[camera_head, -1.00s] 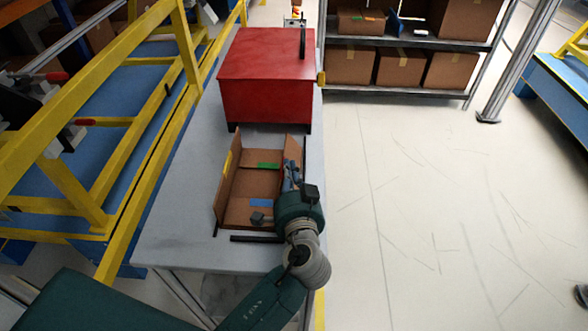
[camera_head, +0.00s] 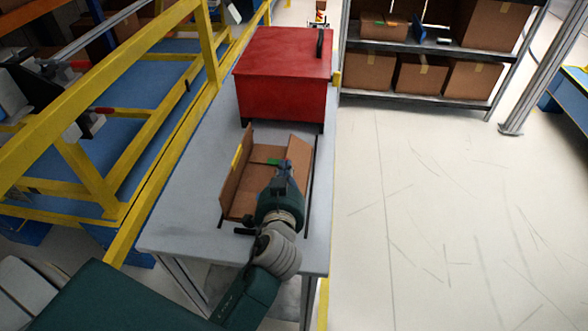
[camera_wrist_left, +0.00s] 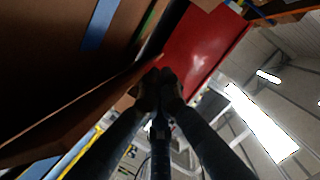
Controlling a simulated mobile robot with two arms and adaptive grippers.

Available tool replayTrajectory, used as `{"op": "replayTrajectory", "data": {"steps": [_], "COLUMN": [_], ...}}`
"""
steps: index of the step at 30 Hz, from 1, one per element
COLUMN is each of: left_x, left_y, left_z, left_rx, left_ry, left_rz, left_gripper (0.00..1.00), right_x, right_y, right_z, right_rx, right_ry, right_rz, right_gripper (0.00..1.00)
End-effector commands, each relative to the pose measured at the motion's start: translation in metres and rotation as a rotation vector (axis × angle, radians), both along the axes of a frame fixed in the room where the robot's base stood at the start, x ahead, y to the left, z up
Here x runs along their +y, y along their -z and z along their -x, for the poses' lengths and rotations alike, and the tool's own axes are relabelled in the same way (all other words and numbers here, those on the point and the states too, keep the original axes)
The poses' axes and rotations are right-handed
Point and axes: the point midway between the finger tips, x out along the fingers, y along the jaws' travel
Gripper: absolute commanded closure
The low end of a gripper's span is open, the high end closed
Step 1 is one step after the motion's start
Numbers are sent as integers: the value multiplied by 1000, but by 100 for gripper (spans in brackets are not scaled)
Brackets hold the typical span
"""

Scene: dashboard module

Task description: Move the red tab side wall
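An open brown cardboard box (camera_head: 240,204) lies on the grey table, with its side walls folded up. A yellow tab (camera_head: 237,156) marks its left wall and a green tab (camera_head: 273,161) its far part. The right side wall (camera_head: 299,158) leans outward; no red tab shows on it. My left gripper (camera_head: 284,168) is over the box, close to the inner face of that wall. In the left wrist view its fingertips (camera_wrist_left: 160,78) are close together, with nothing clearly between them. A cardboard wall (camera_wrist_left: 85,108) and a blue tab (camera_wrist_left: 98,25) show beside them. My right gripper is not in view.
A red case (camera_head: 285,85) stands on the table (camera_head: 185,215) behind the box. A yellow and blue frame (camera_head: 130,110) runs along the left. Shelves with cartons (camera_head: 420,75) stand at the back right. The floor on the right is clear.

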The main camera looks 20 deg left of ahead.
Motion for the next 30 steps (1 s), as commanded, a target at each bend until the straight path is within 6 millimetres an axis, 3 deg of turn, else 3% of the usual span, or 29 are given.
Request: {"op": "replayTrajectory", "data": {"steps": [6, 30], "left_x": [11, 21], "left_y": [12, 28], "left_z": [4, 6], "left_rx": [-45, -42], "left_ry": [-3, 0], "left_rz": [179, 165], "left_gripper": [100, 100], "right_x": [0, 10], "right_y": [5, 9], "right_z": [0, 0], "right_rx": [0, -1], "right_ry": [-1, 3], "right_rz": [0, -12], "right_gripper": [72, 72]}}
